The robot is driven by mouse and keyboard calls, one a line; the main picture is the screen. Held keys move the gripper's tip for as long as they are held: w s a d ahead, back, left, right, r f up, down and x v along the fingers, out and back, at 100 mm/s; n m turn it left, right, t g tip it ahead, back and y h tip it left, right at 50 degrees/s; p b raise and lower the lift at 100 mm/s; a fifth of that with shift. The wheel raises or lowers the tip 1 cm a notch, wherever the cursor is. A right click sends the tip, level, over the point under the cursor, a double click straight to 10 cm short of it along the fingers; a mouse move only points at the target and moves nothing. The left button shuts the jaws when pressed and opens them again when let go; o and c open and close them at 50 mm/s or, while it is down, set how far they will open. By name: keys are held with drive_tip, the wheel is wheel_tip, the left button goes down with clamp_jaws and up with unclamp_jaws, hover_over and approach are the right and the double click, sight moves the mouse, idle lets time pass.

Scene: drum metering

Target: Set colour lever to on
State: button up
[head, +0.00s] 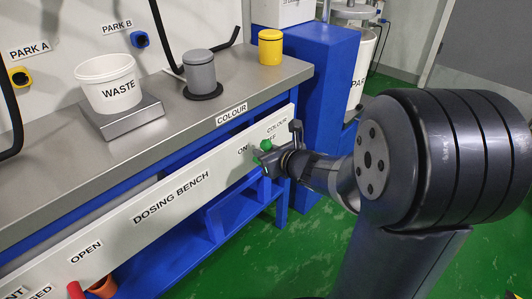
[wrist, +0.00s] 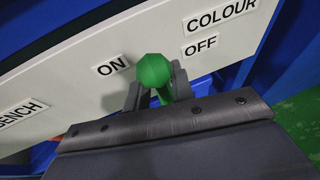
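The colour lever (wrist: 153,70) has a round green knob on a green stem. In the wrist view it stands between the ON label (wrist: 111,65) and the OFF label (wrist: 201,46), with its knob close beside ON. In the head view the green lever (head: 266,145) shows at the right end of the white panel. My gripper (wrist: 160,90) is at the lever, with one grey finger on each side of the stem. The views do not show clearly whether the fingers press on it. The lower stem is partly hidden by my gripper.
The white dosing bench panel (head: 150,213) runs along the front of the grey bench top (head: 50,181). A waste tub (head: 108,85), a grey canister (head: 199,72) and a yellow canister (head: 270,47) stand above. A red lever (head: 75,290) shows at lower left.

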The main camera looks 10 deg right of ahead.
drive_tip(key=shift+o, duration=0.7)
drive_tip(key=shift+s, duration=0.1)
drive_tip(key=p+v, duration=0.4)
drive_tip(key=v, duration=0.6)
drive_tip(key=shift+s+d, duration=0.2)
drive_tip(key=shift+s, duration=0.1)
drive_tip(key=b+x, duration=0.4)
drive_tip(key=x, duration=0.7)
drive_tip(key=shift+a, duration=0.15)
drive_tip(key=shift+s+r, duration=0.1)
drive_tip(key=shift+s, duration=0.1)
